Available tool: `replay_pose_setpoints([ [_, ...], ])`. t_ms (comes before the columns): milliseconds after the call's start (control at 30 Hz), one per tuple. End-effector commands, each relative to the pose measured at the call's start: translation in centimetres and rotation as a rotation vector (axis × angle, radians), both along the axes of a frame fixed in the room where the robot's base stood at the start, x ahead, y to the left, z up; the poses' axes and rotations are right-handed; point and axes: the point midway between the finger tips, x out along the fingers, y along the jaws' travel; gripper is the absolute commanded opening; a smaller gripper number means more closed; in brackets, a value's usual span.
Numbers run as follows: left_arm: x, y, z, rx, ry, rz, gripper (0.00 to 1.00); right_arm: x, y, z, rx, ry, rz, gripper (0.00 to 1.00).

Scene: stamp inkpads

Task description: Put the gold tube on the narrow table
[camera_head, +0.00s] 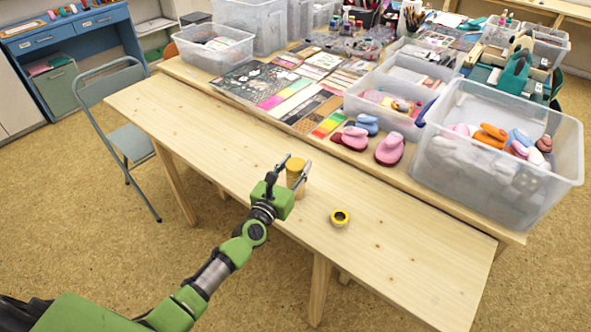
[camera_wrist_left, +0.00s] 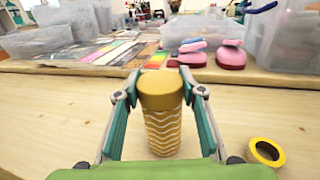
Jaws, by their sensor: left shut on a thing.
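The gold tube (camera_head: 296,171) has a plain cap and a white wavy pattern on its body. It stands upright at the narrow table (camera_head: 190,115), a long pale wooden one in front of the loaded table. My left gripper (camera_head: 293,174) is shut on the tube. I cannot tell whether the tube's base touches the tabletop. My right gripper is not in view.
Behind, the wider table holds clear bins (camera_head: 497,165), pink stamps (camera_head: 389,149) and paper sheets. A folding chair (camera_head: 128,138) stands at left. Both ends of the narrow table are clear.

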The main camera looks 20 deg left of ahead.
Motion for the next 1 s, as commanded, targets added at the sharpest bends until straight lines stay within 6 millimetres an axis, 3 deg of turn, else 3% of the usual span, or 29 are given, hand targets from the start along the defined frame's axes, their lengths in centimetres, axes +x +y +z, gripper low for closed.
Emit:
replay_pose_setpoints([
  [333, 0.0, 0.0, -0.4, 0.0, -0.001, 0.0, 0.02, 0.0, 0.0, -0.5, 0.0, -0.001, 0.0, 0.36],
  [367, 0.0, 0.0, -0.2, 0.0, 0.0, 0.0, 0.44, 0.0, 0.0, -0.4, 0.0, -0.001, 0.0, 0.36],
  [400, 0.0, 0.0, -0.2, 0.0, 0.0, 0.0, 0.54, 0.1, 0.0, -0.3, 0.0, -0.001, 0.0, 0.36],
  [867, 0.0, 0.0, 0.5, 0.001, -0.001, 0.0, 0.54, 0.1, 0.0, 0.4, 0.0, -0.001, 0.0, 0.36],
  [1000, -2.1, 0.2, 0.0, 0.0, 0.002, 0.0, 0.54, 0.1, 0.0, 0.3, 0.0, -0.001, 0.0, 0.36],
])
